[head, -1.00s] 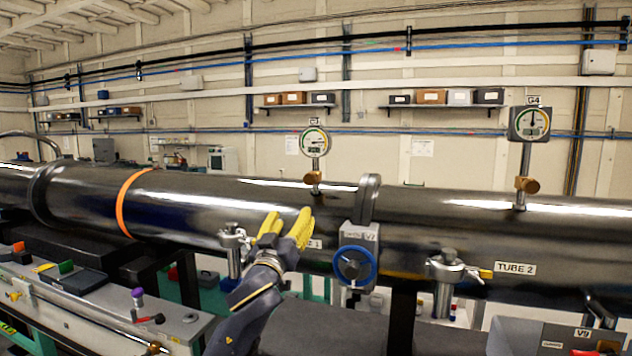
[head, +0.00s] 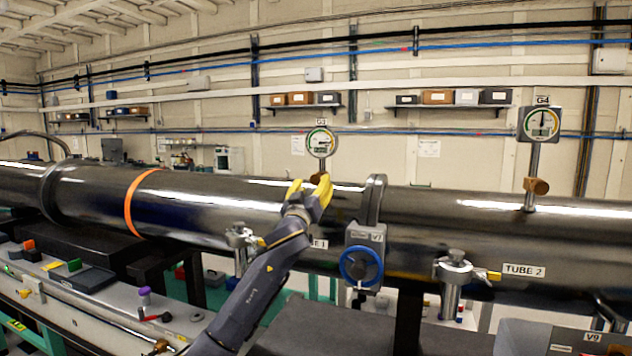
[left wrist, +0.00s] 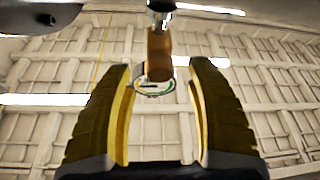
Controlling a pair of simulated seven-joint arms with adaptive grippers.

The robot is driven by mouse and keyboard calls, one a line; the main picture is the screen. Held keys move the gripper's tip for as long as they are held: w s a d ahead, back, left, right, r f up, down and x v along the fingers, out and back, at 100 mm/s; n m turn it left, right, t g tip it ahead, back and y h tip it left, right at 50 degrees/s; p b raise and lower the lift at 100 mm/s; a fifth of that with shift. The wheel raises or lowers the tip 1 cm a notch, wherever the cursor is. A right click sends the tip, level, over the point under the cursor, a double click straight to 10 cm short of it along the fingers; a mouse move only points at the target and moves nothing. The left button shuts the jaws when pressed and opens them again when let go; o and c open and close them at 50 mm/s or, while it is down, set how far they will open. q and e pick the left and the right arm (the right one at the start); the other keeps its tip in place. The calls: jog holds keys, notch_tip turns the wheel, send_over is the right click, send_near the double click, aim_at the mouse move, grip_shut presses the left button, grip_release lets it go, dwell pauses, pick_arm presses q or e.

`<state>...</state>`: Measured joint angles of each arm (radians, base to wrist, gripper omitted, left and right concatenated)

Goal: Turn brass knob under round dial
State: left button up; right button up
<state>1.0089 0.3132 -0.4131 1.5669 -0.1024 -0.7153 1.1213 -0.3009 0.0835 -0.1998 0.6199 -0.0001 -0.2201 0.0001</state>
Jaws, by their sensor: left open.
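The round dial G3 (head: 320,142) stands on a thin stem on top of the dark tube. Its brass knob (head: 321,178) sits just below it, partly hidden by my yellow fingers. My left gripper (head: 310,190) is open at the knob. In the left wrist view the brass knob (left wrist: 159,52) shows ahead between the two spread fingertips of the left gripper (left wrist: 161,72), with gaps on both sides. The dial (left wrist: 154,88) shows behind it from below. My right gripper is not in view.
A second gauge, G4 (head: 541,124), in a square housing, has its own brass knob (head: 536,186) at the right. A valve with a blue wheel (head: 361,266) and a dark flange (head: 375,200) stand right of my gripper. A clamp (head: 453,270) is further right.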

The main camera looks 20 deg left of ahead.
pick_arm(q)
jog(key=shift+x, duration=1.45)
grip_shut()
